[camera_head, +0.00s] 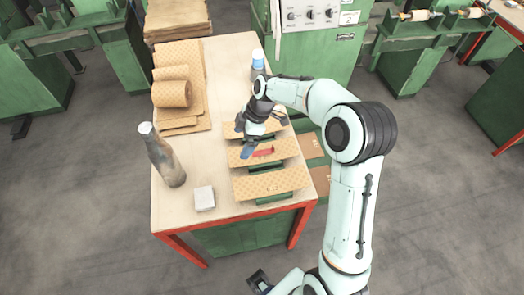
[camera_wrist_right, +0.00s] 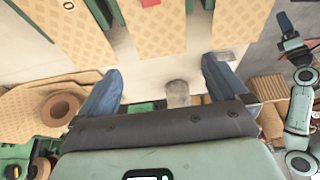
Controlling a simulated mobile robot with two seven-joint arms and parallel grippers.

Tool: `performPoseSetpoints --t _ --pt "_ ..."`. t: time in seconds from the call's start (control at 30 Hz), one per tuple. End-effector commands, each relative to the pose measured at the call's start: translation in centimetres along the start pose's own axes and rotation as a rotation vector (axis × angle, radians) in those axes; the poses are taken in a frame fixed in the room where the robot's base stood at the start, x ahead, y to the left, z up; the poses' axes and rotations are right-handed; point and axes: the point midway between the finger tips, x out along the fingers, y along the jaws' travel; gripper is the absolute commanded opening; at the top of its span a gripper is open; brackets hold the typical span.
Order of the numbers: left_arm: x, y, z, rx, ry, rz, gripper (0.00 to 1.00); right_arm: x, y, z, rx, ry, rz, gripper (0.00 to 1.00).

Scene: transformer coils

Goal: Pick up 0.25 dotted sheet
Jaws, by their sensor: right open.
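Several tan dotted sheets lie on green supports on the table: a front one (camera_head: 272,184), a middle one (camera_head: 285,148) with a red mark, and a back one partly hidden by my right arm. Dotted sheets also show in the right wrist view (camera_wrist_right: 75,30). No 0.25 label is readable. My right gripper (camera_wrist_right: 160,88) is open with nothing between its blue fingers. In the head view its fingers (camera_head: 255,147) are over the middle and back sheets. A dark end part of my other arm (camera_wrist_right: 287,25) shows in the right wrist view; its jaw state is unclear.
A tan roll (camera_head: 172,94) lies on sheets at back left. A blue-capped bottle (camera_head: 258,62) stands at the back. Green machines surround the table (camera_head: 215,150).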

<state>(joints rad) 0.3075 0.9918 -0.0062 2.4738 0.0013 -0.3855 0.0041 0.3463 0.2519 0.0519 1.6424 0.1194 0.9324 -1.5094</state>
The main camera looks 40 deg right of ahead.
Motion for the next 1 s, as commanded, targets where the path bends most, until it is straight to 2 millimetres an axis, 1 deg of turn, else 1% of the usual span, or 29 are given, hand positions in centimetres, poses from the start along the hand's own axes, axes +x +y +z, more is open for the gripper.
performPoseSetpoints --t 0.03,0.1,0.27,0.53,0.67,0.87,0.9,0.97,1.0 --pt "0.0 0.0 0.0 0.0 0.0 0.0 0.84 0.8 -0.1 0.0 0.0 0.0 -0.004 1.0" --pt "0.0 0.0 0.0 0.0 0.0 0.0 0.84 1.4 -0.1 0.0 -0.001 0.0 -0.002 1.0" --pt "-0.1 0.0 0.0 0.0 0.001 0.0 0.84 2.4 -0.1 0.0 -0.001 0.0 -0.002 1.0" --pt "-0.4 0.2 -0.1 0.001 0.003 0.001 0.84 6.2 -0.4 0.3 0.0 0.0 -0.003 1.0" --pt "-0.4 0.2 -0.1 0.001 0.003 0.001 0.84 7.0 -0.3 0.3 0.001 0.0 0.0 1.0" --pt "-0.4 0.2 -0.1 0.001 0.003 0.001 0.84 7.0 -0.3 0.3 0.0 0.0 0.001 1.0" --pt "-0.4 0.2 -0.1 0.001 0.003 0.001 0.84 7.0 -0.3 0.3 0.0 0.0 0.001 0.87" --pt "-0.4 0.2 -0.1 0.001 0.003 0.001 0.84 7.0 -0.3 0.3 0.0 0.0 0.001 0.67" --pt "-0.4 0.2 -0.1 0.001 0.003 0.001 0.84 7.0 -0.3 0.3 0.0 0.0 0.001 0.56"
